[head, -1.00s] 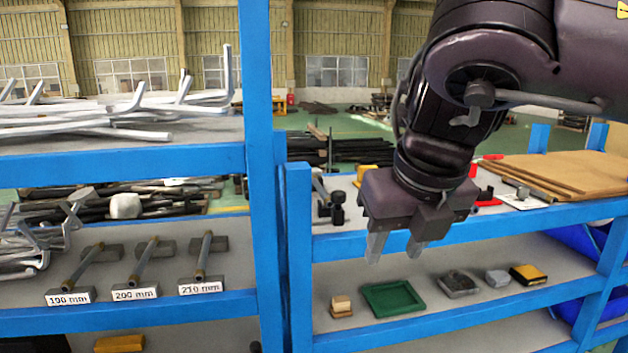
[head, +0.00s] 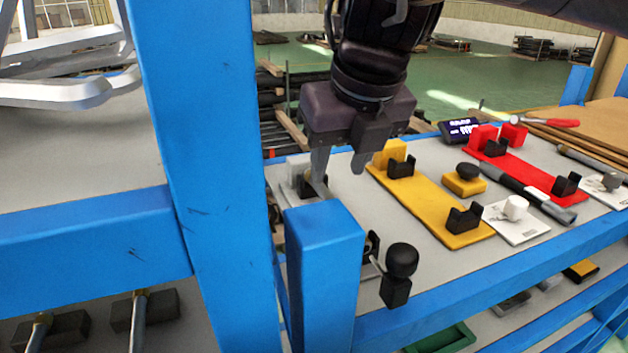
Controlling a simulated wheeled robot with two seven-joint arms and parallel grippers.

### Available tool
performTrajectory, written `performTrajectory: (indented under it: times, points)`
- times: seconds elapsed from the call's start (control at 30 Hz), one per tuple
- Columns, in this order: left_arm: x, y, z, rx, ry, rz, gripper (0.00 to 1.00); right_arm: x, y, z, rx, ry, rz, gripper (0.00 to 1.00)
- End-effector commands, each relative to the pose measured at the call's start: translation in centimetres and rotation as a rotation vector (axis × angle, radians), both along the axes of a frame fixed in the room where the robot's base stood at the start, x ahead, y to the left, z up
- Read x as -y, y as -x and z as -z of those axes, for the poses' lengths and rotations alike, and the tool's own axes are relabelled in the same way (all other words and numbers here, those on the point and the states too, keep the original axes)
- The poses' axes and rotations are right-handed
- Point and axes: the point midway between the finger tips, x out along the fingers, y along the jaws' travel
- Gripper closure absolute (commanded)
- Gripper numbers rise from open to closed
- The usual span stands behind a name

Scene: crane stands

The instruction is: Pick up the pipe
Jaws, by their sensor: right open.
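My right gripper (head: 340,180) is open and points down over the left end of the right-hand upper shelf, behind a blue post. Nothing shows between its fingers. Below it is a grey stand (head: 296,170) with a black holder, partly hidden by the gripper and post; I cannot tell whether a pipe lies there. Two thin pipes, a left one (head: 37,336) and a right one (head: 138,322), lie on dark blocks on the lower left shelf, cut off by the frame. A dark tube (head: 530,190) with a white band lies near the red stand. My left gripper is out of view.
The blue post (head: 322,265) stands close in front of the gripper, with a taller blue upright (head: 210,150) to its left. A yellow stand (head: 420,200), a red stand (head: 540,178) and a black knob (head: 401,260) occupy the shelf.

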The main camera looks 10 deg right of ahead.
Motion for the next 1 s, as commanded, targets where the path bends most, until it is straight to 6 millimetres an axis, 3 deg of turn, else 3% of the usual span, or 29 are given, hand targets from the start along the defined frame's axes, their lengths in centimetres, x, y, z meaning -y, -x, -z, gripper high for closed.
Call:
performTrajectory:
  times: [0.27, 0.5, 0.7, 0.93, 1.0]
  points:
    - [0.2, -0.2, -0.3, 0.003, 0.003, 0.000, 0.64, -0.1, -0.9, 2.3, -0.005, 0.000, 0.000, 0.59]
    - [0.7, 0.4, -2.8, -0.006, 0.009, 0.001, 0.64, 0.4, -2.1, 4.7, -0.006, 0.002, -0.001, 0.59]
    - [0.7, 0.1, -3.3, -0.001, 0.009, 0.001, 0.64, 0.2, -2.9, 7.0, -0.002, 0.001, 0.000, 0.59]
    - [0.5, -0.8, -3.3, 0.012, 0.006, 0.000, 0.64, 0.1, -3.0, 7.2, 0.000, 0.000, 0.000, 0.59]
    - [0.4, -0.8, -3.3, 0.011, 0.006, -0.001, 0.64, 0.1, -3.0, 7.2, 0.000, 0.000, 0.000, 0.67]
